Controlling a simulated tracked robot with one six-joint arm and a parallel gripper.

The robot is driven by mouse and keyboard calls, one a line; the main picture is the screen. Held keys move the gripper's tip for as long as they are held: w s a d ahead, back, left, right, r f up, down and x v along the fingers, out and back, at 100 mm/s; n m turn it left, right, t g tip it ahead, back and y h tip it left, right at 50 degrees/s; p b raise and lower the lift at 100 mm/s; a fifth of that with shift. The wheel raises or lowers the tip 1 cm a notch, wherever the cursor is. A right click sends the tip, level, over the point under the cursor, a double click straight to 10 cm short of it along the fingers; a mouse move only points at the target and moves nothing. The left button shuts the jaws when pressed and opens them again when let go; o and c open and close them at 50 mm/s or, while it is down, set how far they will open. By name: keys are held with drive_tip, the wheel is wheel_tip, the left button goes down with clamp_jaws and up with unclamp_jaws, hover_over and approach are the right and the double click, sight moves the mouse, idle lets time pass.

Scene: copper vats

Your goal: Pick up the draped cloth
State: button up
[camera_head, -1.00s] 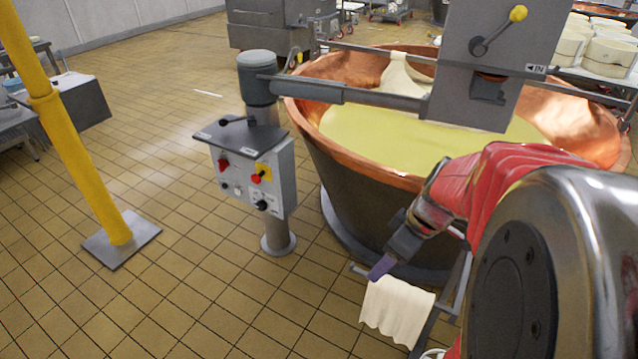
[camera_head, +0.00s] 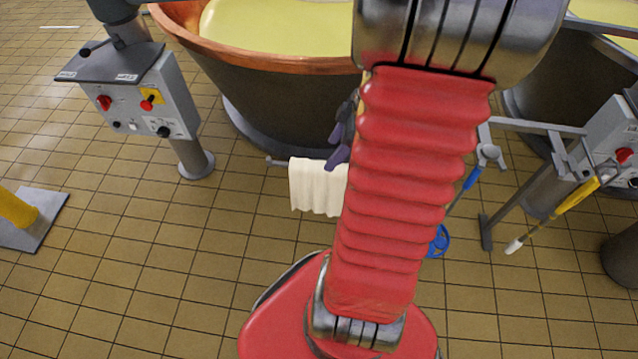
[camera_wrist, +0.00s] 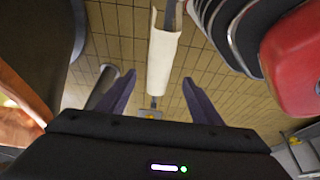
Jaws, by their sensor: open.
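The draped cloth (camera_head: 316,187) is cream white and hangs over a grey rail in front of the copper vat in the head view. My arm hides its right side there. In the wrist view the cloth (camera_wrist: 162,58) hangs as a long pale strip beyond the fingers, between them in the picture. My gripper (camera_wrist: 158,92) is open and empty, with two purple fingers spread apart. In the head view the gripper (camera_head: 338,145) shows partly, just above the cloth's right part, mostly behind my arm. I cannot tell whether it touches the cloth.
The copper vat (camera_head: 270,90) of yellow liquid stands behind the rail (camera_head: 277,161). A grey control box (camera_head: 150,100) on a post stands left. Yellow- and blue-handled tools (camera_head: 567,200) hang at right by another stand. Tiled floor at the front left is clear.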

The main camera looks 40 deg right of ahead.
sight(322, 165)
drive_tip(key=x, duration=0.8)
drive_tip(key=shift+a, duration=0.1)
drive_tip(key=shift+f, duration=0.1)
drive_tip(key=shift+x, duration=2.55)
drive_tip(key=shift+f, duration=0.3)
drive_tip(key=c, duration=1.2)
